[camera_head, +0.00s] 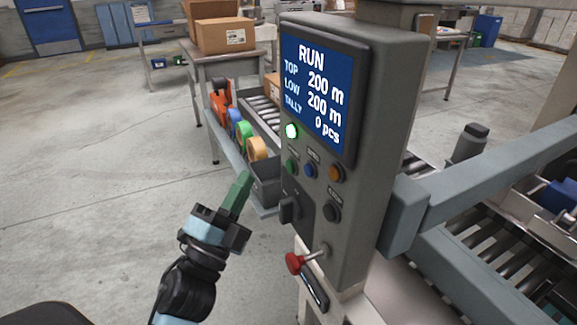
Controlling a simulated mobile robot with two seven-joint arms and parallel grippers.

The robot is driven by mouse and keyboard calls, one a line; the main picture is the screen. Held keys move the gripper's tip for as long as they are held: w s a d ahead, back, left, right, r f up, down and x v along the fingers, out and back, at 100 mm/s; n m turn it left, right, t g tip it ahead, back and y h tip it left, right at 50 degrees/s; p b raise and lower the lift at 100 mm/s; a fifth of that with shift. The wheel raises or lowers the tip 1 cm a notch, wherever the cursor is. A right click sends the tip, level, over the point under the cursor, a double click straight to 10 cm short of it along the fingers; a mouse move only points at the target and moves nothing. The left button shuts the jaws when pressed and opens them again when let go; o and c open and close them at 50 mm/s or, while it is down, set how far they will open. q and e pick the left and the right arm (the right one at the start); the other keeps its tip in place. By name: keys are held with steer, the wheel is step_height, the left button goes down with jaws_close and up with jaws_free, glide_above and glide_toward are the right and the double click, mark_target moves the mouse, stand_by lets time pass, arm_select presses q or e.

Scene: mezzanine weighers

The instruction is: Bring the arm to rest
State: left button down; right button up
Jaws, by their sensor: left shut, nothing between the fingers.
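My left gripper (240,193) reaches up from the bottom of the view, with its green fingers shut and nothing between them. It is in front of and left of a grey control box (345,195), apart from the box's buttons. The screen (320,92) reads RUN, TOP 200 m, LOW 200 m, TALLY 0 pcs. A green lamp (291,131) glows below the screen. A dark rotary switch (289,209) and a red-knobbed lever (294,263) are low on the box. My right gripper is not in view.
A roller conveyor (480,255) runs behind the box on the right. A side tray (232,158) holds tape rolls and an orange dispenser. A table (218,67) with cardboard boxes (225,35) stands behind. The concrete floor (90,170) at left is clear.

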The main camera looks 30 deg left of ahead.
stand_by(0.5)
